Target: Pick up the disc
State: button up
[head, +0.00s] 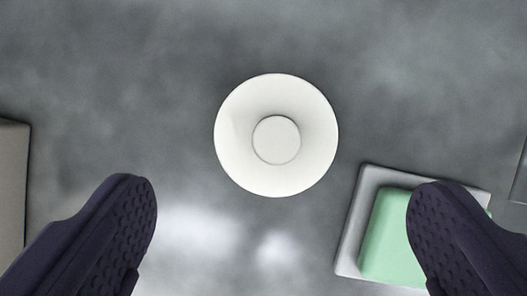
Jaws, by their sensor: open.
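A round white disc (240,148) with a smaller raised round knob (276,139) at its centre lies on the grey surface, a little above the middle of the head view. My gripper (281,215) is open, with one dark, dimpled finger at the lower left and the other at the lower right. Nothing is between the fingers. The disc appears above the gap between the fingertips in the picture, apart from both. Its whole outline is visible.
A grey tray (358,215) with a green block (385,240) sits at the lower right, partly hidden by my right finger. A grey-beige box-like thing (12,190) is cut off at the left edge. The grey surface (130,80) around the disc is clear.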

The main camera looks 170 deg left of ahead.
aim_at(277, 151)
jog(key=b+x, duration=0.2)
jog(key=x, duration=0.5)
jog(key=shift+w+a+f+b, duration=0.1)
jog(key=shift+w+f+b, duration=0.05)
jog(key=shift+f+b, duration=0.25)
jog(key=shift+r, duration=0.2)
jog(key=c, duration=1.1)
